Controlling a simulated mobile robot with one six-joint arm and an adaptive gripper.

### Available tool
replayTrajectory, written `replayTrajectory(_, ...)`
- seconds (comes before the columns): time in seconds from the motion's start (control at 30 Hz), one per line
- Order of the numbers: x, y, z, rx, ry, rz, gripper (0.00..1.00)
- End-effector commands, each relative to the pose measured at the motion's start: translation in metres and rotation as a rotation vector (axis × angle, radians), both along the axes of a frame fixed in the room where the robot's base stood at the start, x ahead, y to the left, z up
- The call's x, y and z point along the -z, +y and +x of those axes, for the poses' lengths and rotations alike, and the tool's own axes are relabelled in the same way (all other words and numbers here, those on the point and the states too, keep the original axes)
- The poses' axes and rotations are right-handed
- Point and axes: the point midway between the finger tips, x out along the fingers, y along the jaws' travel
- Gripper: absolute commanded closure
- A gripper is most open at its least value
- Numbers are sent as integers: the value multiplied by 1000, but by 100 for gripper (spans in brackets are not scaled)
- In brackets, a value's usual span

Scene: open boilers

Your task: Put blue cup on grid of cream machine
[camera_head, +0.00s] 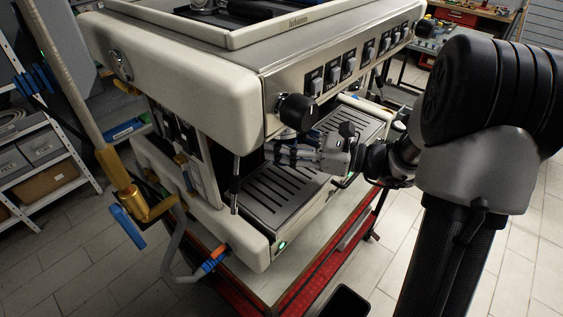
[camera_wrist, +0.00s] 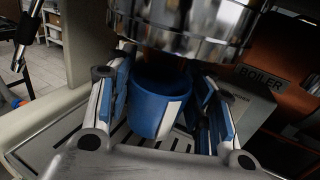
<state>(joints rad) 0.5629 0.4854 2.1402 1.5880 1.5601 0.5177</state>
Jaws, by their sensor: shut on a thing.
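The cream machine (camera_head: 185,75) stands in the middle of the head view. Its dark slotted grid (camera_head: 285,185) lies low at the front, and part of the grid (camera_wrist: 120,143) also shows in the wrist view. The blue cup (camera_wrist: 155,98) is upright between the two fingers of my gripper (camera_wrist: 160,105), below a shiny metal ring. My gripper is shut on the cup. The grid slots show behind and below the cup; I cannot tell whether the cup's base touches the grid. In the head view my gripper (camera_head: 290,154) reaches in over the grid, and the cup is hidden there.
The shiny metal group head (camera_wrist: 185,25) hangs close above the cup. A black knob (camera_head: 297,112) sticks out of the machine's front above my gripper. A steam wand (camera_head: 235,185) hangs at the left of the grid. A red cart (camera_head: 315,270) carries the machine.

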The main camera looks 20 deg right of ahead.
Motion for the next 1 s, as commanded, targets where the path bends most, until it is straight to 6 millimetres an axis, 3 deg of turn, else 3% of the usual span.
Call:
replayTrajectory(0.17,11,-1,0,1,-1,0,80)
replayTrajectory(0.43,54,0,0,0,-1,1,80)
replayTrajectory(0.87,59,2,3,0,-2,0,80)
replayTrajectory(0.9,59,2,3,0,-3,-1,51)
replayTrajectory(1.0,58,2,2,0,-3,-1,44)
